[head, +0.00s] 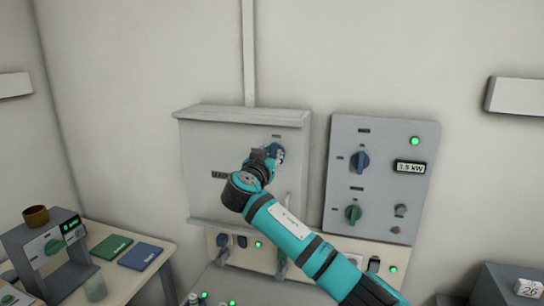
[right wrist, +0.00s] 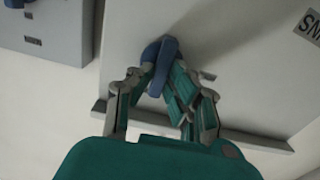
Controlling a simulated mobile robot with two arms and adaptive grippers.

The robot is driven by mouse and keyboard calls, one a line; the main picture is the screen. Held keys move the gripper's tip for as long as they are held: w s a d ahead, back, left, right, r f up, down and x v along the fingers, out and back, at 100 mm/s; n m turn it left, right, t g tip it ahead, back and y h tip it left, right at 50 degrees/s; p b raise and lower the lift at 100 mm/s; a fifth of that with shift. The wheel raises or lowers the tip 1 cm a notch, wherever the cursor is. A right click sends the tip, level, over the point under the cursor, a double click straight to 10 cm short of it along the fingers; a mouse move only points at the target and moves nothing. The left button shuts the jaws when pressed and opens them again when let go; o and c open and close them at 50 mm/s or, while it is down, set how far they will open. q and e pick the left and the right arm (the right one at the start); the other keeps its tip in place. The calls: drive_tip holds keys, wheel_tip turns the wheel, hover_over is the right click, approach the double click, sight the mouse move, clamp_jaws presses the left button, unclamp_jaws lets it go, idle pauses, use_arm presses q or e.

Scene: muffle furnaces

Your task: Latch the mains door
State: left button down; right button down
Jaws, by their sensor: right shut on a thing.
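The mains door (head: 205,150) is the light grey front of the cabinet on the back wall, and it looks closed in the head view. Its blue latch knob (head: 280,152) is at the upper right of the door, partly hidden by my gripper. My right gripper (head: 272,155) is shut on the knob. In the right wrist view the fingers (right wrist: 163,82) close around the blue knob (right wrist: 160,55), which stands out from the door (right wrist: 240,50). Dark lettering shows on the door. My left gripper is not in view.
A grey control panel (head: 388,130) with blue and green knobs, a green lamp and a 3.5 kW display is right of the cabinet. A lower strip (head: 345,243) carries switches and lamps. A table (head: 125,285) with a small device and two booklets stands at left.

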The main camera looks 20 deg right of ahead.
drive_tip(key=shift+f, duration=0.1)
drive_tip(key=n+b, duration=0.1)
drive_tip(key=n, duration=0.2)
drive_tip(key=shift+a+f, duration=0.1)
drive_tip(key=shift+w+n, duration=0.1)
drive_tip(key=shift+n, duration=0.9)
drive_tip(key=n, duration=0.2)
drive_tip(key=shift+n, duration=0.3)
drive_tip(key=n+p, duration=0.1)
drive_tip(key=n, duration=0.4)
drive_tip(key=n+p, duration=0.2)
drive_tip(key=n, duration=0.3)
drive_tip(key=shift+w+a+f, duration=0.1)
drive_tip(key=shift+a+f, duration=0.05)
drive_tip(key=shift+p, duration=0.3)
drive_tip(key=c, duration=1.3)
unclamp_jaws()
